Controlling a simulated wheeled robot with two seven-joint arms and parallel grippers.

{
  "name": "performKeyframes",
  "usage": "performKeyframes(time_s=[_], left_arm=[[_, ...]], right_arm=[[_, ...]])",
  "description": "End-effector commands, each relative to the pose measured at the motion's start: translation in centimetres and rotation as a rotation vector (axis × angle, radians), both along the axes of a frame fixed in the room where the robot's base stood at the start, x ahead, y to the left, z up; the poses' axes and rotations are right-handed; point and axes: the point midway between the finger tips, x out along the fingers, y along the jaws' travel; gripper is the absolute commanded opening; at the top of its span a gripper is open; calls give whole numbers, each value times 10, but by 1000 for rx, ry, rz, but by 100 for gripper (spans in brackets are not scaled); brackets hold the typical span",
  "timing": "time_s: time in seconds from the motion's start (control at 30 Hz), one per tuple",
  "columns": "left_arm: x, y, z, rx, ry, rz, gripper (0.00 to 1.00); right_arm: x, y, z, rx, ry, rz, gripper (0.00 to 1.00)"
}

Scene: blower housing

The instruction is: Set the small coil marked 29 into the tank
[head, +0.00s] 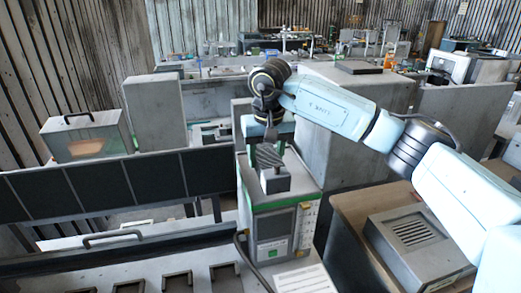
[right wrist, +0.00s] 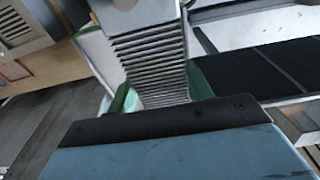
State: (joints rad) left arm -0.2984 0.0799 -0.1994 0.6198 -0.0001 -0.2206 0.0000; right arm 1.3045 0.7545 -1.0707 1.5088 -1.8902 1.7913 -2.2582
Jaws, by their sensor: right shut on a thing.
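A small coil with dark ridges (head: 269,156) and a grey block-like end (head: 275,182) hangs beneath my right gripper (head: 268,143). In the right wrist view the ridged coil (right wrist: 152,62) fills the upper middle, with its grey end above it. My right gripper is shut on it. I cannot read a number on it. The coil shows over the top of a grey, green-edged box (head: 299,200), which looks like the tank. Its green edge (right wrist: 200,84) also shows in the right wrist view. Whether the coil touches the box or is inside it, I cannot tell. My left gripper is not in view.
A dark panelled barrier (head: 110,185) runs to the left of the box. A grey tray with slots (head: 180,280) lies in front. A vented grey unit (head: 415,240) sits on a wooden bench at right. Tall grey cabinets (head: 365,135) stand close behind.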

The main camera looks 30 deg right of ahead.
Motion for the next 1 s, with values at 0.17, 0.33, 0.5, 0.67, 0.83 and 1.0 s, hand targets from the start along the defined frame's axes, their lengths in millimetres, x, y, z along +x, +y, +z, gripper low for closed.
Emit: performKeyframes(time_s=[0.17, 0.33, 0.5, 0.67, 0.83, 1.0], left_arm=[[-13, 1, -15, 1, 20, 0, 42], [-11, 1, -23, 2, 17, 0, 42], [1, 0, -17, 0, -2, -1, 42], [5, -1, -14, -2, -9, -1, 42], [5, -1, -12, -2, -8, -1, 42], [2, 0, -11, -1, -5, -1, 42]], right_arm=[[4, 0, -21, 2, 0, 1, 14], [13, -2, -34, 1, -1, -2, 14], [33, -7, -32, 1, -1, -2, 14], [49, -11, -33, 1, -1, -2, 14], [62, -14, -34, 1, -2, 0, 14], [66, -16, -35, 0, -2, 0, 14]])
